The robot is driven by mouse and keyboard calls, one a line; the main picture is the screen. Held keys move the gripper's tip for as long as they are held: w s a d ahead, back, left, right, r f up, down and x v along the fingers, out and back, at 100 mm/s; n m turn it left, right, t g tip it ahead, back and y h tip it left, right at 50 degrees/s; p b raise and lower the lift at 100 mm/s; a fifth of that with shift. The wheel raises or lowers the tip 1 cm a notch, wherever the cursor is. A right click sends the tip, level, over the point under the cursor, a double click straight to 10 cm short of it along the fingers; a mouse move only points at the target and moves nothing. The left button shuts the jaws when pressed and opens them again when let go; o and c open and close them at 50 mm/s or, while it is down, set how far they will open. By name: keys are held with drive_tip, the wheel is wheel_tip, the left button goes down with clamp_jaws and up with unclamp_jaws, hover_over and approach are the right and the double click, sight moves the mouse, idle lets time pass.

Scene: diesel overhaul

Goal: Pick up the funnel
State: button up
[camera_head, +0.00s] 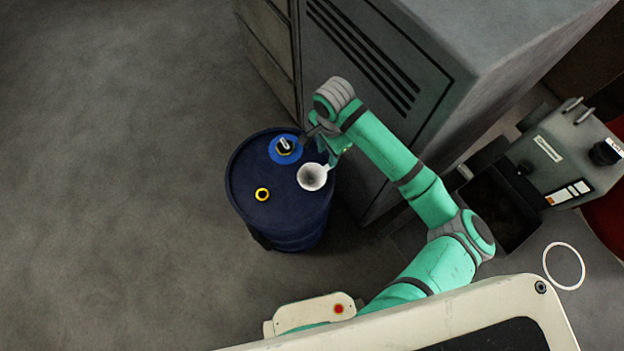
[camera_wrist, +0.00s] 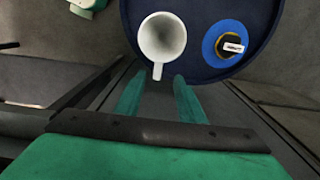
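The white funnel (camera_head: 312,177) stands on top of the dark blue drum (camera_head: 290,222), near its right edge. In the wrist view the funnel (camera_wrist: 162,37) is seen from above, with its small handle tab pointing toward my gripper (camera_wrist: 159,78). My two green fingers are apart, and the tab lies at the gap between their tips. I cannot tell whether either finger touches it. In the head view my gripper (camera_head: 325,148) is at the drum's upper right edge, just behind the funnel, with its fingers partly hidden.
A blue disc with a labelled black-and-yellow cap (camera_head: 285,147) and a yellow ring (camera_head: 262,194) are on the drum top. A grey cabinet (camera_head: 400,85) stands close behind the drum. A grey machine (camera_head: 560,155) is at right. The floor at left is clear.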

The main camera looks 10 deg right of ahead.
sight(326, 167)
wheel_tip(326, 167, down, 6)
drive_tip(key=shift+r, duration=0.25)
drive_tip(key=f, duration=0.4)
drive_tip(key=shift+s+f, duration=0.25)
drive_tip(key=shift+f, duration=0.15)
clamp_jaws()
